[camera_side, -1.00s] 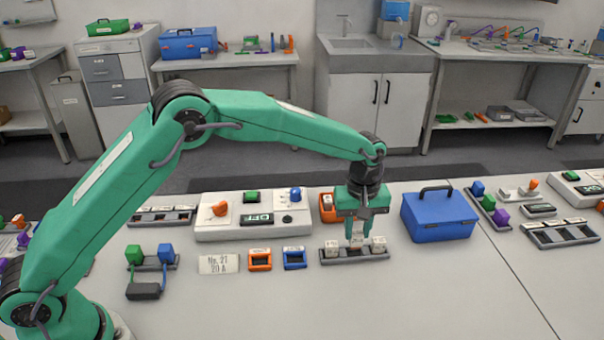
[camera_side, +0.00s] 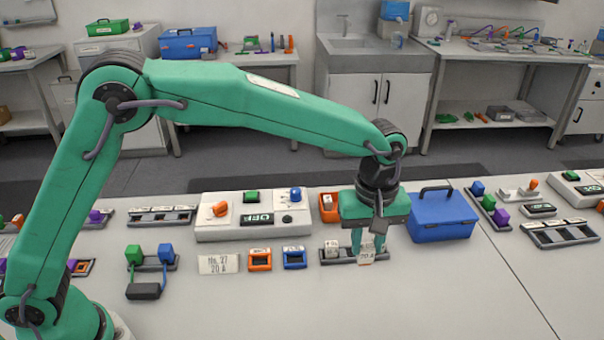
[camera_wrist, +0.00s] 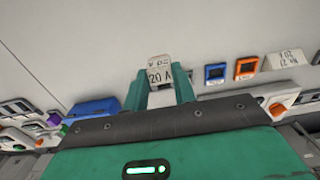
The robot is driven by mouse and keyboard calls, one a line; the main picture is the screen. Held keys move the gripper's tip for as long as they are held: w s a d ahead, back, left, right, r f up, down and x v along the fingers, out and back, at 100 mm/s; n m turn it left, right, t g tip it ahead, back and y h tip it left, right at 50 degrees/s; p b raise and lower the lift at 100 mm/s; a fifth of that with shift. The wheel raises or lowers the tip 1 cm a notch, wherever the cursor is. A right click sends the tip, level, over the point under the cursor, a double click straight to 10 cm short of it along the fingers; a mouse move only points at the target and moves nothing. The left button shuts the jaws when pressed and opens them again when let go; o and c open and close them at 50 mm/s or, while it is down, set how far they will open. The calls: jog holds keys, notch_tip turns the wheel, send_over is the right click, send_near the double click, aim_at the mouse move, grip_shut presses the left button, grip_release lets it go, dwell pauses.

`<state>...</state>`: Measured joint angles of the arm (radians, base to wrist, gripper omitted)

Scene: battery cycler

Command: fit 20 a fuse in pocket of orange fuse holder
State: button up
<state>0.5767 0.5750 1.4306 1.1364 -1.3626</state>
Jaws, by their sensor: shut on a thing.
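My gripper (camera_side: 368,243) is shut on a white fuse (camera_side: 366,255) marked 20 A, held upright at the front of the grey fuse rack (camera_side: 338,261). In the wrist view the fuse (camera_wrist: 159,72) sits between the green fingers (camera_wrist: 163,88), its 20 A label facing the camera. The orange fuse holder (camera_side: 260,260) lies to the left on the bench, its dark pocket looking empty. It also shows in the wrist view (camera_wrist: 246,68). Another white fuse (camera_side: 332,247) stands in the rack's left slot. The rack's right part is hidden behind the gripper and held fuse.
A blue holder (camera_side: 294,259) sits between the orange holder and the rack. A card (camera_side: 218,264) reads No. 27, 20 A. Behind are a white control panel (camera_side: 253,217) and a blue case (camera_side: 440,217). The front of the bench is clear.

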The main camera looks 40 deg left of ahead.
dwell(0.6)
jog(key=shift+a, duration=0.6)
jog(key=s+a+f, duration=0.2)
jog(key=s+a, duration=0.1)
jog(key=a, duration=0.7)
jog(key=s+a+f, duration=0.1)
jog(key=s+a, duration=0.2)
jog(key=a, duration=0.8)
jog(key=shift+s+f, duration=0.3)
jog(key=shift+f, duration=0.05)
jog(key=shift+f, duration=0.15)
jog(key=shift+f, duration=3.2)
jog(key=shift+f, duration=0.25)
